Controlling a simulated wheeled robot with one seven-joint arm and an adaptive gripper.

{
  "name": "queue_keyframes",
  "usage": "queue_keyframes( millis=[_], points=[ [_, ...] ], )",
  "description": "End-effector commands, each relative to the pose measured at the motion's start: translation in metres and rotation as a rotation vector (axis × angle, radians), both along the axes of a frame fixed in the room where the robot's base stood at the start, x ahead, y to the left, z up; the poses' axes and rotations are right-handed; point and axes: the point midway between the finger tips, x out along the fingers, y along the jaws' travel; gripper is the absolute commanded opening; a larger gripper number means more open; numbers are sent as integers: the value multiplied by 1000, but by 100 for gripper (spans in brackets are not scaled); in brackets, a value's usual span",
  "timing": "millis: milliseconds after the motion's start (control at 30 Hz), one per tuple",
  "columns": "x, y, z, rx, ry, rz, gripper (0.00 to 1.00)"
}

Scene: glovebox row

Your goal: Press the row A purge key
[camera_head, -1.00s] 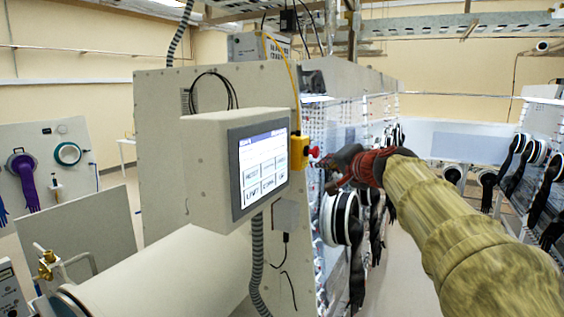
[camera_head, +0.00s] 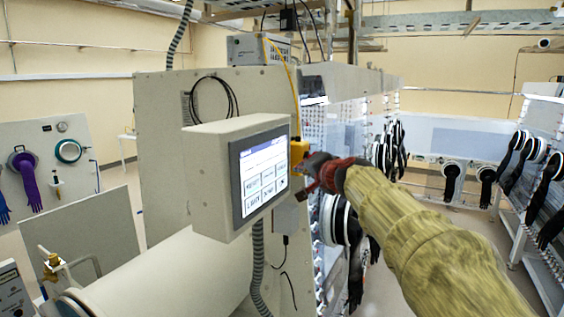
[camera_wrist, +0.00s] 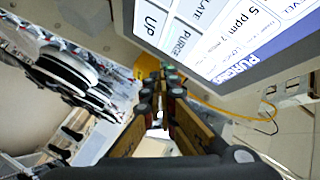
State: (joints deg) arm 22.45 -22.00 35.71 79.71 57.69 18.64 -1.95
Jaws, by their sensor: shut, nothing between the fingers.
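The control panel (camera_head: 210,160) is a pale box on the end wall, with a lit touchscreen (camera_head: 264,172) facing right. Its screen shows two rows of keys, with labels too blurred to read in the head view. In the wrist view, the screen fills the upper right, tilted, and a key marked PURGE (camera_wrist: 181,41) is legible beside one marked UP. My gripper (camera_head: 306,186) is just right of the screen's edge. In the wrist view, my gripper (camera_wrist: 170,74) is shut and empty, with its tips below the key in the picture. I see no contact with the screen.
A yellow box (camera_head: 298,152) is fixed beside the screen, close to my gripper. Black-and-white glove ports (camera_head: 338,222) line the glovebox behind my arm. A grey conduit (camera_head: 257,262) hangs below the panel. The aisle at right has open floor.

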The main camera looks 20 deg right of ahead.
Motion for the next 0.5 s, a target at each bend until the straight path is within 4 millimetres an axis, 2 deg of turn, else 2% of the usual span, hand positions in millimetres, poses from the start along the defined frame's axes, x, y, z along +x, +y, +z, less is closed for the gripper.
queue_keyframes(
  millis=[200, 500],
  points=[
    [14, 11, 0, 0, 0, 1, 0],
    [17, 13, -1, 0, -1, -1, 0]
  ],
)
